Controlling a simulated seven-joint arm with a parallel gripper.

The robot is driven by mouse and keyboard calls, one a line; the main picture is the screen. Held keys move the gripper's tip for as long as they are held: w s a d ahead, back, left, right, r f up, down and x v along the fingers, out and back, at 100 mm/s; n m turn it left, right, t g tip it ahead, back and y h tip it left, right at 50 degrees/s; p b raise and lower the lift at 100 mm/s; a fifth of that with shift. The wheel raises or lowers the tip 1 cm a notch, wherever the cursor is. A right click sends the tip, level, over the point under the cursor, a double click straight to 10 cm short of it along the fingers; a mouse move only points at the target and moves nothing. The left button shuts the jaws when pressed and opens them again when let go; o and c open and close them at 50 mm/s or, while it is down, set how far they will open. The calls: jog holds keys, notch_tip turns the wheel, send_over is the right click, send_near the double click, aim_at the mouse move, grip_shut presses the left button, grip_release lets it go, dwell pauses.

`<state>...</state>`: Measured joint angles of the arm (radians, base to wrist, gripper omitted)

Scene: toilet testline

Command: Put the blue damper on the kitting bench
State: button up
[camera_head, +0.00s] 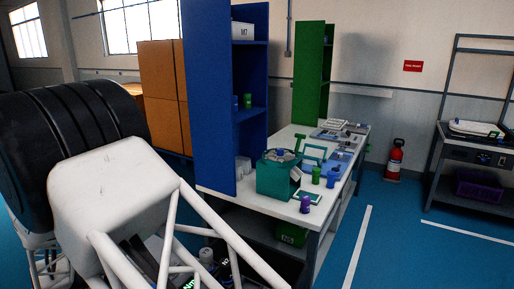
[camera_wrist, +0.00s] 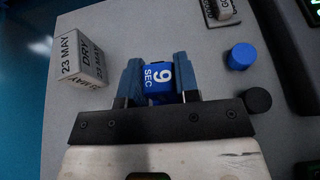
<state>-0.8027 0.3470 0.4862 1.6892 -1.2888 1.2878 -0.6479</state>
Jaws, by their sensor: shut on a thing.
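In the wrist view my gripper (camera_wrist: 159,76) is shut on a blue piece (camera_wrist: 158,77) marked "9 SEC", with one blue-grey finger on each side of it. Its lower part is hidden by the gripper. I cannot tell for sure that it is the blue damper. It is over or on a light grey surface (camera_wrist: 200,38); I cannot tell if it touches. A plain blue cylinder (camera_wrist: 241,56) stands to the right, apart from the fingers. In the head view a long bench (camera_head: 343,168) with a pale top holds several parts; I cannot tell if it is the kitting bench.
A block marked "23 MAY DRY" (camera_wrist: 83,58) stands left of the fingers, and a black cylinder (camera_wrist: 257,100) to the right. On the bench are a teal box (camera_head: 274,181), a purple cylinder (camera_head: 305,205) and a green one (camera_head: 316,175).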

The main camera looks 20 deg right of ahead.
jog(key=w+d, duration=0.3)
jog(key=d, duration=0.2)
jog(key=w+d, duration=0.3)
jog(key=d, duration=0.2)
jog(key=w+d, duration=0.4)
jog(key=d, duration=0.2)
jog(key=shift+r, duration=0.35)
jog(key=w+d, duration=0.3)
jog(key=d, duration=0.5)
jog(key=w+d, duration=0.2)
jog(key=d, duration=0.7)
jog(key=s+d, duration=0.1)
jog(key=d, duration=3)
jog(key=shift+s+d+f+t, duration=0.3)
jog(key=shift+w, duration=0.15)
send_over(284, 207)
jog(key=shift+a+f+y, duration=0.15)
jog(key=shift+f+y, duration=0.15)
jog(key=shift+f, duration=0.45)
jog(key=shift+f, duration=1.75)
jog(key=shift+f, duration=0.2)
